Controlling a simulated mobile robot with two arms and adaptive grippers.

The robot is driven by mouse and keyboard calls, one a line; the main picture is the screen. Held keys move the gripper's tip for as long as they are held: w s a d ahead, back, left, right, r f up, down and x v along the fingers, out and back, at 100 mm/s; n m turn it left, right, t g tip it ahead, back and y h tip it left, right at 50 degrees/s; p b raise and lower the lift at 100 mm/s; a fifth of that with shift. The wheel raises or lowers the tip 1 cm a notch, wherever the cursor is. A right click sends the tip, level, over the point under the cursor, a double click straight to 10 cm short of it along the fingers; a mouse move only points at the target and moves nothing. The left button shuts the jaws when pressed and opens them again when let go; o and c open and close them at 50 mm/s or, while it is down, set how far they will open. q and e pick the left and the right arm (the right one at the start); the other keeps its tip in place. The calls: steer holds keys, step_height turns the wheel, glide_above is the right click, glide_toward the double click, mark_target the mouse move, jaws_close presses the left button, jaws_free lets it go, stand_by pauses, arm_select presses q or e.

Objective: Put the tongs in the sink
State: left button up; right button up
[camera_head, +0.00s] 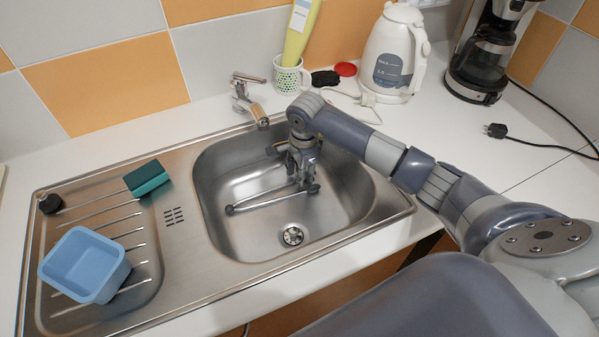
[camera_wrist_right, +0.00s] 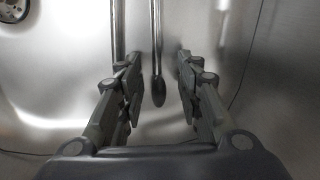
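The metal tongs (camera_head: 265,198) lie in the sink basin (camera_head: 222,170), their long thin arms reaching left from under my right gripper. In the right wrist view, one tong arm (camera_wrist_right: 156,55) ends in a rounded tip between my fingers. The other arm runs beside it, its end hidden near the left finger. My right gripper (camera_head: 303,178) is down inside the basin at the tongs' right end. In the right wrist view the gripper (camera_wrist_right: 157,85) is open, with gaps between the fingers and the visible tip. My left gripper is not in view.
The faucet (camera_head: 248,98) stands behind the basin. A green sponge (camera_head: 147,178), a blue bowl (camera_head: 85,265) and a black stopper (camera_head: 50,203) are on the drainboard. A cup (camera_head: 290,78), kettle (camera_head: 392,55) and coffee maker (camera_head: 487,60) stand at the back.

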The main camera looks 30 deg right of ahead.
step_height(320, 180, up, 12)
steer(key=s+b, duration=0.1)
steer(key=shift+s, duration=0.2)
